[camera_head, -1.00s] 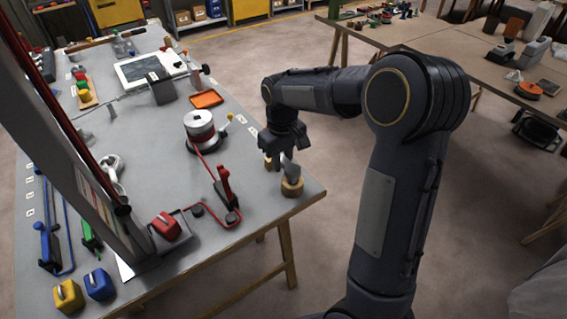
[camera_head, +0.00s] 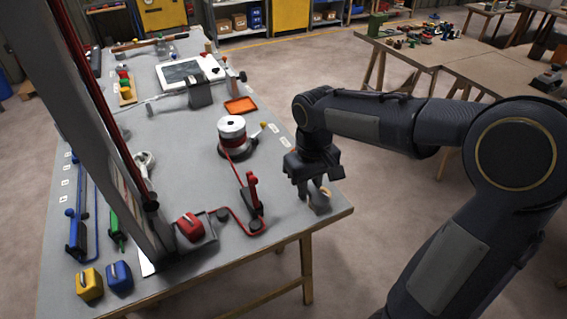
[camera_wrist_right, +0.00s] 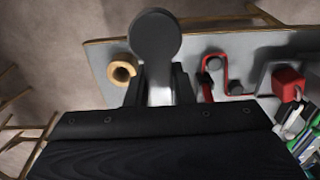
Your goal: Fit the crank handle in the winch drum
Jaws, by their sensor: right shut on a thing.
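The winch drum (camera_head: 232,128) stands upright on the grey workbench, white on top with red line around it. My right gripper (camera_head: 310,186) is near the bench's right front corner, to the right of and nearer than the drum. It is shut on a grey piece with a round end, seemingly the crank handle (camera_wrist_right: 155,38); the wrist view shows its pale stem between the fingers. In the head view the handle (camera_head: 320,204) is small and partly hidden by the gripper. A wooden ring (camera_wrist_right: 122,71) lies beside the handle, apart from it. My left gripper is not in view.
An orange tray (camera_head: 240,106) lies behind the drum. A tall grey beam (camera_head: 100,140) rises at left, near red, yellow and blue blocks. The bench's right edge is close to my gripper.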

